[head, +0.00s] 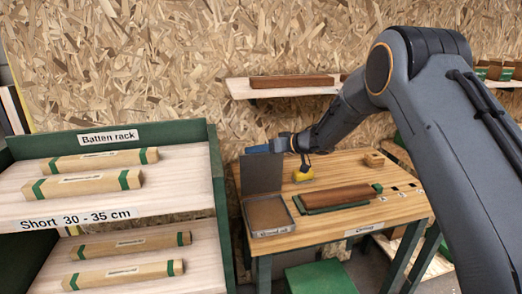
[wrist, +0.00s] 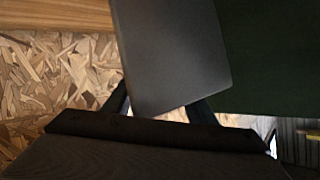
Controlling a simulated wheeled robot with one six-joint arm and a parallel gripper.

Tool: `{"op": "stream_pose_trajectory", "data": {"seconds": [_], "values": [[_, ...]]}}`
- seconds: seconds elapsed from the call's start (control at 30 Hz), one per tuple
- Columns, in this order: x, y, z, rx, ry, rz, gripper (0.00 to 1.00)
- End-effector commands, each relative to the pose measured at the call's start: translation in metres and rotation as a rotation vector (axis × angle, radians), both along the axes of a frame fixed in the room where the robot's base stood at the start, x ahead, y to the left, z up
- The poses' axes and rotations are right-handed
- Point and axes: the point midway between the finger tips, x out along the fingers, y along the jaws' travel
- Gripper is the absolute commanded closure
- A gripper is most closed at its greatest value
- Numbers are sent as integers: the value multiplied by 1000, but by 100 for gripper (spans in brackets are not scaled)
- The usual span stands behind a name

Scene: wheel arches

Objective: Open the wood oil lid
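The wood oil tin (head: 270,232) is a shallow grey box with a brown inside, at the left end of the wooden workbench. Its label on the front is small and hard to read. Its grey lid (head: 261,174) stands upright at the back of the tin, so the tin is open. My gripper (head: 262,148) is at the lid's top edge. In the wrist view a grey panel (wrist: 172,55), apparently the lid, fills the middle. My two dark fingers (wrist: 160,106) show spread apart on either side of it. Contact with the lid cannot be made out.
The workbench (head: 385,210) also holds a brown board on a green base (head: 336,197), a yellow item (head: 303,175) and a small wooden block (head: 374,159). A batten rack (head: 215,190) stands close on the left. A wall shelf (head: 240,90) is above.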

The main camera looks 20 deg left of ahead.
Motion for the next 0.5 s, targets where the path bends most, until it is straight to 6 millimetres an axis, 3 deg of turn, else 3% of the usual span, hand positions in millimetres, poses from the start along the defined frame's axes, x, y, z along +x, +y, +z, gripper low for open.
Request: {"op": "stream_pose_trajectory", "data": {"seconds": [0.03,0.07,0.23,0.5], "values": [[-12,2,-22,-22,20,16,54],[-12,1,-21,-22,20,16,54],[-14,-14,-12,-18,16,12,54],[-13,-63,16,-9,4,-11,54]]}}
